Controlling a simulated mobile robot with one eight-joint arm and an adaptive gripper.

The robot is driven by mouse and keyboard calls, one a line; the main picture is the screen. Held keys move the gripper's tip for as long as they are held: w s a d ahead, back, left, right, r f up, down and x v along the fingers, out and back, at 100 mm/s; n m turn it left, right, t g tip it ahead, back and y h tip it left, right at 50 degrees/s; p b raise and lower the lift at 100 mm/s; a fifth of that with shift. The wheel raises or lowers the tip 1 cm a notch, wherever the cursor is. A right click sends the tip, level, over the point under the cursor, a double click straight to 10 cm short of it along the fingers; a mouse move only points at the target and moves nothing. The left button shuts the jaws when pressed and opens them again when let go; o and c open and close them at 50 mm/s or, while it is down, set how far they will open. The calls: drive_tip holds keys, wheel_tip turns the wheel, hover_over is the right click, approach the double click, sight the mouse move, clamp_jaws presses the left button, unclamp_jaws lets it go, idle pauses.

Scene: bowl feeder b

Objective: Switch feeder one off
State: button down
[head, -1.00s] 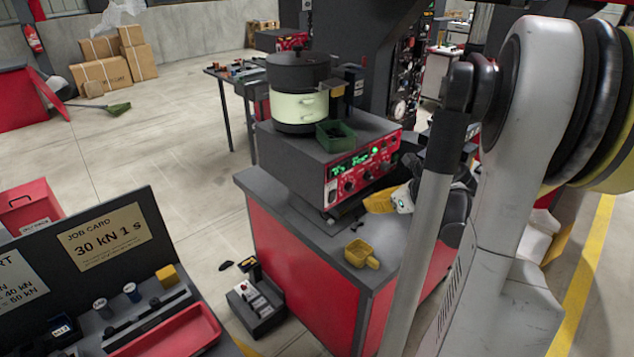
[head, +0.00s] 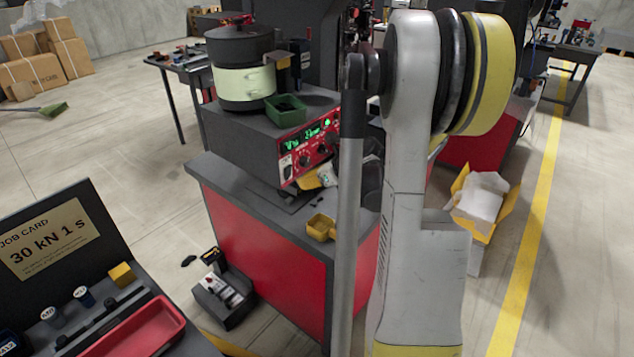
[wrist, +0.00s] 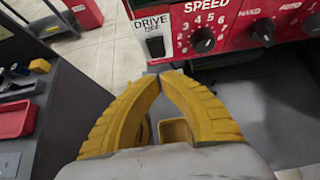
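The feeder is a dark box with a red control panel (head: 308,150), green lit displays and knobs, under a round bowl unit (head: 241,70). In the wrist view a rocker switch (wrist: 156,46) sits at the panel's left end, under a label reading DRIVE and a blurred second word. A SPEED dial (wrist: 203,40) is right of it. My gripper (wrist: 167,74) has yellow fingers whose tips meet, with nothing seen between them. The tips appear just below the switch; contact cannot be told. In the head view my gripper (head: 316,180) is at the panel's lower edge, partly hidden by my arm.
A yellow scoop (head: 320,228) lies on the feeder's bench (head: 265,218). A green tray (head: 287,110) sits beside the bowl. A job card stand (head: 45,245) with a red tray (head: 140,325) is at left. An open carton (head: 482,205) stands at right.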

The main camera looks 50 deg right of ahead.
sight(289, 172)
drive_tip(key=shift+w+a+r+b, duration=0.1)
drive_tip(key=shift+w+r+b, duration=0.1)
drive_tip(key=shift+w, duration=0.75)
drive_tip(key=shift+w+a+r+b, duration=0.1)
drive_tip(key=shift+w+b, duration=0.1)
drive_tip(key=shift+w, duration=0.75)
drive_tip(key=shift+w+r, duration=0.25)
drive_tip(key=shift+w, duration=0.05)
drive_tip(key=shift+w+r+g+p, duration=0.25)
drive_tip(key=shift+r+g+p, duration=0.05)
drive_tip(key=shift+p, duration=0.45)
drive_tip(key=shift+f, duration=0.3)
drive_tip(key=shift+s, duration=0.1)
drive_tip(key=shift+r, duration=0.1)
